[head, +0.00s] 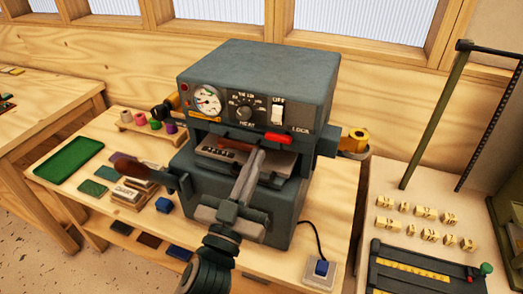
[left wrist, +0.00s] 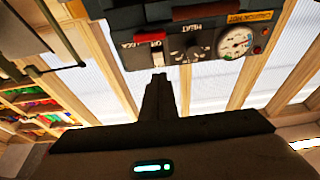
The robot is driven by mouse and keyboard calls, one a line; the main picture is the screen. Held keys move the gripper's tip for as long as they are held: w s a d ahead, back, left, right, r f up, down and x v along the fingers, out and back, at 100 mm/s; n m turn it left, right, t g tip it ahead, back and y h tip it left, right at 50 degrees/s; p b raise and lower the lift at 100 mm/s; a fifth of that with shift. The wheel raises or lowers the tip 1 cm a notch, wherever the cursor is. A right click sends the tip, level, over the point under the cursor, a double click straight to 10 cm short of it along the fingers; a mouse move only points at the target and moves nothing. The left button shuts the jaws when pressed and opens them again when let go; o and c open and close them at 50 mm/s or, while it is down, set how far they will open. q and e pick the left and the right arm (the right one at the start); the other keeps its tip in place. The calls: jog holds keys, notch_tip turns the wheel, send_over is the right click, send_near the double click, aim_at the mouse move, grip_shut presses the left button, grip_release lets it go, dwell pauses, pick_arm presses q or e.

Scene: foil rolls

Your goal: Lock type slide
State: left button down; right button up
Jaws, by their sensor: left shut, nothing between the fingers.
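A dark grey foil press (head: 250,75) stands on the wooden bench. The type slide (head: 215,153), a pale plate with dark type, sits in the opening of the press, partly hidden by my left gripper. A red lock tab (head: 279,138) is on the front beside the word LOCK; it also shows in the left wrist view (left wrist: 150,36). My left gripper (head: 257,158) is shut and empty, its fingertips in front of the opening, a little below and left of the red tab. In the left wrist view the shut fingers (left wrist: 158,82) point at the press front. My right gripper is not in view.
A brown-handled lever (head: 130,168) sticks out left of the press. A green tray (head: 69,158) and small foil rolls (head: 155,123) lie on the left. Brass type pieces (head: 425,213) and a black type holder (head: 425,268) are on the right bench. A blue button (head: 321,268) sits at the front.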

pick_arm(q)
jog(key=p, duration=0.4)
send_near(274, 121)
jog(key=w+r, duration=0.2)
jog(key=w+d+r, duration=0.1)
jog(key=w+r, duration=0.1)
jog(key=shift+w+d+r, duration=0.2)
jog(key=shift+w+d, duration=0.05)
jog(key=shift+w, duration=0.15)
jog(key=shift+w+d+f, duration=0.1)
jog(key=shift+w+f, duration=0.1)
jog(key=shift+f, duration=0.4)
jog(key=shift+w+f, duration=0.2)
jog(key=shift+f, duration=1.25)
